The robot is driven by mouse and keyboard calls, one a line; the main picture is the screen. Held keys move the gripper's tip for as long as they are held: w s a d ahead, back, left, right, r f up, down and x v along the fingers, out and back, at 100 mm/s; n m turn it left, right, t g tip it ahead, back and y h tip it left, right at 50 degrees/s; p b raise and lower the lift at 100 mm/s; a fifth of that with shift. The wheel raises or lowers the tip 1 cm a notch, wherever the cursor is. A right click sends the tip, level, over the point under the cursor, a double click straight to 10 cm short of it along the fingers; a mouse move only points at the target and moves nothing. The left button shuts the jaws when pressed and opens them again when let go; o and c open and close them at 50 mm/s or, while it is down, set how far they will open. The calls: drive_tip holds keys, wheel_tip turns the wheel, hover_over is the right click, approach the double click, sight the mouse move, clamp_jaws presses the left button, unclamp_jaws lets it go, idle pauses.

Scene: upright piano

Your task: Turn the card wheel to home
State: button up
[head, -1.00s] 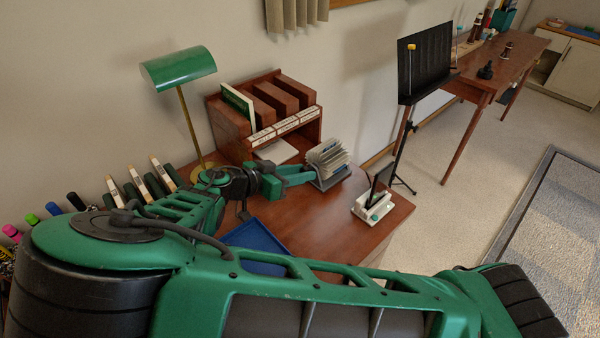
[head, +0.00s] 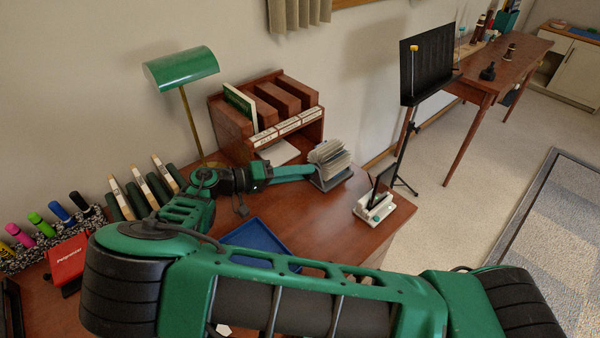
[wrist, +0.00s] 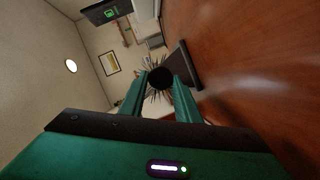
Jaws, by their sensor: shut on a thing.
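The card wheel (head: 331,158) stands on the brown desk in the head view, a fan of pale cards in a dark grey stand. My gripper (head: 308,169) reaches it from the left, low above the desk. In the wrist view, the two green fingers of my gripper (wrist: 160,84) are shut on the wheel's round black knob (wrist: 160,76). The cards (wrist: 157,95) show edge-on as thin spokes around the knob. The dark stand (wrist: 184,66) is beside it. Any home mark on the wheel is too small to make out.
A wooden sorter (head: 270,110) stands behind the wheel. A small white stand with a dark panel (head: 374,205) is to its right, near the desk edge. A blue tray (head: 256,240) lies in front of my forearm. A green lamp (head: 181,68) stands at the back left.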

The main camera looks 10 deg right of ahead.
drive_tip(key=shift+a+f+n+h, duration=0.2)
drive_tip(key=shift+n+h, duration=0.1)
drive_tip(key=shift+n, duration=0.6)
drive_tip(key=o, duration=1)
drive_tip(key=shift+d, duration=0.1)
drive_tip(key=shift+o, duration=1.1)
drive_tip(key=r, duration=0.4)
drive_tip(key=shift+a+r, duration=0.1)
drive_tip(key=shift+a, duration=0.1)
drive_tip(key=o, duration=0.6)
drive_tip(key=shift+s+a+r, duration=0.5)
drive_tip(key=shift+s+a, duration=0.1)
drive_tip(key=shift+a, duration=0.05)
drive_tip(key=shift+s+a+r, duration=0.6)
drive_tip(key=shift+s, duration=0.1)
drive_tip(key=c, duration=0.8)
drive_tip(key=s+a+r, duration=0.4)
drive_tip(key=s+a, duration=0.1)
drive_tip(key=shift+a+r, duration=0.25)
drive_tip(key=shift+a, duration=0.05)
